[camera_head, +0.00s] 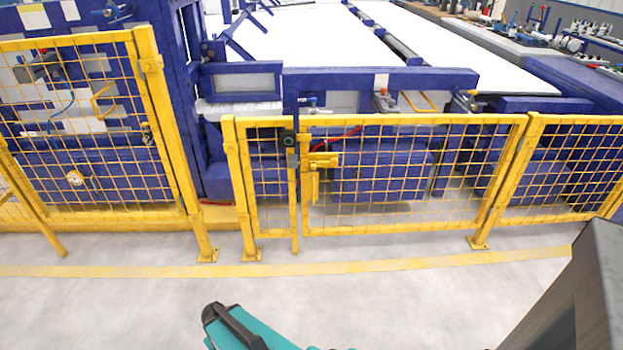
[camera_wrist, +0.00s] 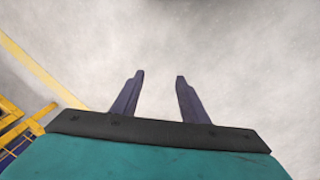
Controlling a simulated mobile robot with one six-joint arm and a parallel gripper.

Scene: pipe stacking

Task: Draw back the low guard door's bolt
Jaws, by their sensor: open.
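The low guard door (camera_head: 410,178) is a yellow mesh panel in a yellow frame, standing in the fence ahead and looking closed. Its yellow bolt (camera_head: 322,161) sits at the door's upper left, beside a dark fitting (camera_head: 290,141) on the post. A yellow handle-like piece (camera_head: 314,187) hangs below the bolt. Whether the bolt is engaged is too small to tell. My gripper (camera_wrist: 159,78) shows in the wrist view with its two dark fingers apart and nothing between them, over bare grey floor. In the head view only part of my teal arm shows, well short of the door.
Yellow mesh fence panels (camera_head: 575,165) continue to the right, and a taller one (camera_head: 90,130) stands at the left. Blue machinery (camera_head: 380,170) is behind the fence. The grey floor (camera_head: 150,305) before the yellow line (camera_head: 420,264) is clear.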

